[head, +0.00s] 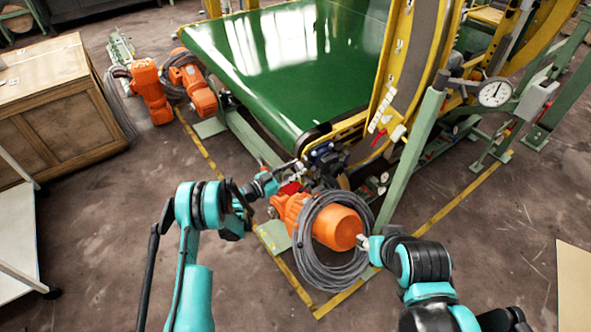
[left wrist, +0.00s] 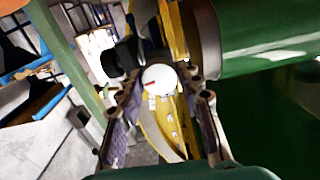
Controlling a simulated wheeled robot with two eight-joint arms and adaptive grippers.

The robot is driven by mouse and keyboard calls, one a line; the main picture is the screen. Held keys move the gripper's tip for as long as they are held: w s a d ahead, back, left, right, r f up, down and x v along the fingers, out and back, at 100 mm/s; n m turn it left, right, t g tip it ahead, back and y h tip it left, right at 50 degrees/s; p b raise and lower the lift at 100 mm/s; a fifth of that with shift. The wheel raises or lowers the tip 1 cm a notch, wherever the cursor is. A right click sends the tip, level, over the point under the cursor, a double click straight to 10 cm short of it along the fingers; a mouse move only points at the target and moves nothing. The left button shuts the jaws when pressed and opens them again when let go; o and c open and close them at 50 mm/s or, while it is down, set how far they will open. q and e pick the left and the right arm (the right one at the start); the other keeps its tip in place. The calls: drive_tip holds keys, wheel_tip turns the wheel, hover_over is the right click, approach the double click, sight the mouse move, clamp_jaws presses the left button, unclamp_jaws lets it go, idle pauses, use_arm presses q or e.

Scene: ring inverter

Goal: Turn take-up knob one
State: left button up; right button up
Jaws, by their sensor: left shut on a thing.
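A small round white knob with a red mark (left wrist: 158,78) sits between the fingertips of my left gripper in the left wrist view. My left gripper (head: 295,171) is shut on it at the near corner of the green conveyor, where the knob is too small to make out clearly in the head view. Which number the knob bears cannot be read. My right gripper (head: 364,242) is beside the orange motor's end, and its fingers are too small to tell open from shut.
A large orange motor (head: 335,228) with a coiled grey cable (head: 310,262) lies just below my left gripper. The green belt (head: 285,65) and yellow ring frame (head: 400,60) stand behind. A dial gauge (head: 495,92) is at right. A wooden cabinet (head: 55,110) is at left.

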use_arm(q)
drive_tip(key=n, duration=2.1)
drive_tip(key=shift+f, duration=0.1)
drive_tip(key=n, duration=0.5)
drive_tip(key=shift+n, duration=0.4)
drive_tip(key=n, duration=0.9)
drive_tip(key=shift+n, duration=3)
